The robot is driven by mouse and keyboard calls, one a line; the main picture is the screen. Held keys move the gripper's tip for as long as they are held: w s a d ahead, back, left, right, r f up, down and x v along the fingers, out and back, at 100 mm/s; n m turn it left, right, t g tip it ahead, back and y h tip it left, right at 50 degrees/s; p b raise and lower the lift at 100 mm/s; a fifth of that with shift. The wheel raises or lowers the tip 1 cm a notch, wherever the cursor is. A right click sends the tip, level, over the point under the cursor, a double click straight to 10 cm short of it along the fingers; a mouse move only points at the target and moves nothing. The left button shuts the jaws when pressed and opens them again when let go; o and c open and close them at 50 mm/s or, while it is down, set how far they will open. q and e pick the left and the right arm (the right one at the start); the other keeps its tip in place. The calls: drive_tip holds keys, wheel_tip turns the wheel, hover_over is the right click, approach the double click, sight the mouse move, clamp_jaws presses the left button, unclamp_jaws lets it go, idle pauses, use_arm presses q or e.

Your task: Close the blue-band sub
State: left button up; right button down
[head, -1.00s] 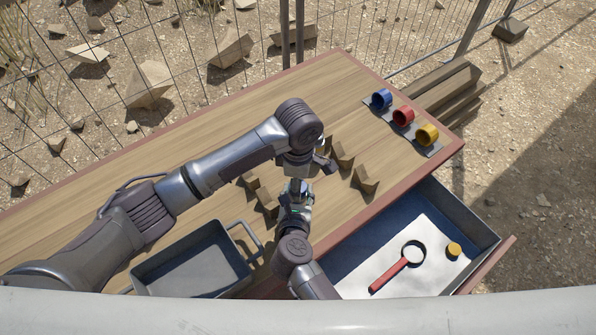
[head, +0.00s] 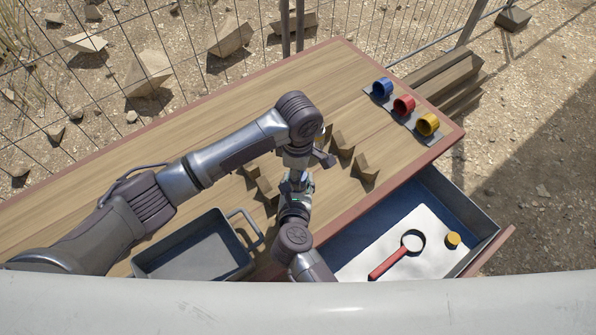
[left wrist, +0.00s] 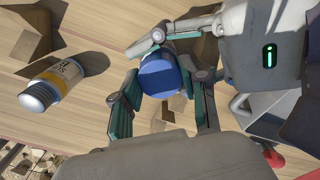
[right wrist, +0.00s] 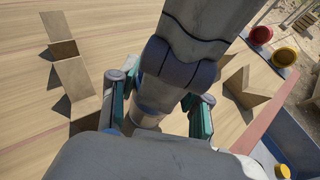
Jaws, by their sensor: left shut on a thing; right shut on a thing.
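My left gripper (left wrist: 163,108) is shut on a blue, round-ended piece (left wrist: 158,76), seen in the left wrist view. My right gripper (right wrist: 157,112) is shut on a pale cylinder (right wrist: 147,121), mostly hidden by my left arm. In the head view, the two grippers meet above the bench, the left one (head: 300,163) over the right one (head: 297,188). I cannot tell whether the blue piece and the cylinder are one sub or how they join. A yellow-banded sub (left wrist: 58,84) lies apart at left in the left wrist view.
Wooden cradle blocks (head: 343,145) stand around the grippers. Blue (head: 382,87), red (head: 404,104) and yellow (head: 428,124) cups stand at the bench's right end. A grey tray (head: 195,250) is at front left. The open drawer (head: 462,208) holds a magnifier (head: 398,255) and yellow cap (head: 453,240).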

use_arm(q)
drive_tip(key=shift+m, duration=1.1)
drive_tip(key=o, duration=1.3)
drive_tip(key=shift+r, duration=0.1)
drive_tip(key=shift+r, duration=2.2)
drive_tip(key=shift+c, duration=0.5)
